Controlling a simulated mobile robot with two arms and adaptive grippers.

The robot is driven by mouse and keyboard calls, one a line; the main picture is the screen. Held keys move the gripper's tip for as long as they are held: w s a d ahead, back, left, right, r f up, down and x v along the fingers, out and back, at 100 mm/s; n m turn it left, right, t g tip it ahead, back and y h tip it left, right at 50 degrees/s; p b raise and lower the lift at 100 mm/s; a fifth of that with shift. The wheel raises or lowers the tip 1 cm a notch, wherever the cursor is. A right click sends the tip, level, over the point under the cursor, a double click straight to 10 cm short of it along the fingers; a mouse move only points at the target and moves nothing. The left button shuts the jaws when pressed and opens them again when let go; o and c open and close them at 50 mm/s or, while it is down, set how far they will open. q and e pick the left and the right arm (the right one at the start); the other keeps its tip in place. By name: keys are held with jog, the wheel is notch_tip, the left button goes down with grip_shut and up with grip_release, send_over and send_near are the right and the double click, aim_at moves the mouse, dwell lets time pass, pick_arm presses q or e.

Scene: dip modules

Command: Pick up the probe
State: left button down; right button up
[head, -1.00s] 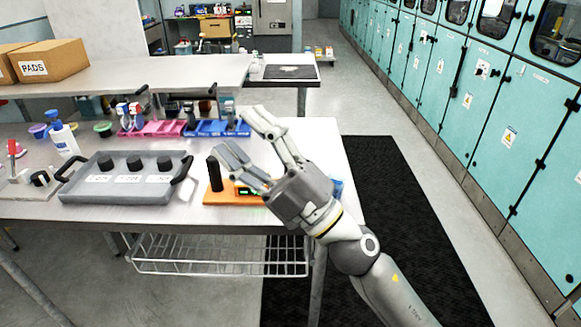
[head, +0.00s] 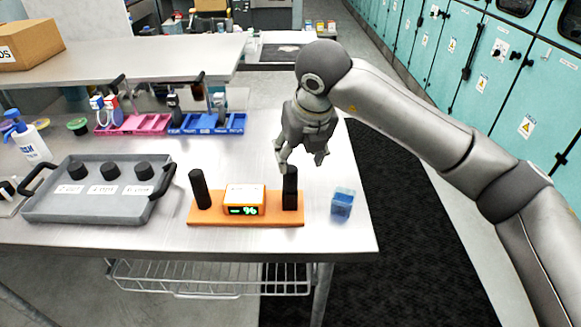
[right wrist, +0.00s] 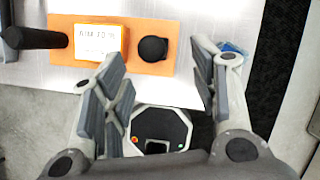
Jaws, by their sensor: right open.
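An orange base (head: 246,219) on the metal table holds a small unit with a lit display (head: 244,200) and two upright black posts. The left post (head: 200,190) is a round cylinder. The right post (head: 290,192) stands at the base's right end; no label shows which is the probe. My right gripper (head: 302,164) is open and empty, pointing down just above and behind the right post. In the right wrist view, the right post's round top (right wrist: 152,49) shows between and beyond the spread fingers (right wrist: 160,58). My left gripper is out of view.
A small blue container (head: 343,202) stands right of the orange base, near the table's right edge. A grey tray (head: 75,209) with several black knobs lies left. Pink (head: 140,124) and blue (head: 215,124) bins line the back. Bare table lies behind the base.

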aim_at(290, 179)
jog(key=f, duration=0.2)
jog(key=f+p, duration=0.1)
jog(key=shift+a+f, duration=0.3)
jog(key=shift+w+f, duration=0.25)
jog(key=shift+f, duration=0.05)
jog(key=x, duration=0.1)
jog(key=p+x, duration=0.1)
jog(key=x, duration=0.1)
jog(key=p+x, duration=0.1)
jog(key=shift+a+f, duration=0.15)
jog(key=shift+a, duration=0.2)
jog(key=shift+w+f+p, duration=0.2)
jog(key=shift+f+p, duration=0.05)
jog(key=shift+p, duration=0.05)
jog(key=shift+f, duration=0.15)
jog(key=shift+c, duration=0.3)
jog(key=c, duration=1.2)
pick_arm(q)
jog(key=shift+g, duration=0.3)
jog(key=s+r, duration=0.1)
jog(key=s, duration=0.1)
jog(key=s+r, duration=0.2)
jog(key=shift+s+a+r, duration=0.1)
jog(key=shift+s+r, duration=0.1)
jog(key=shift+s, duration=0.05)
pick_arm(e)
jog(key=shift+o, duration=0.2)
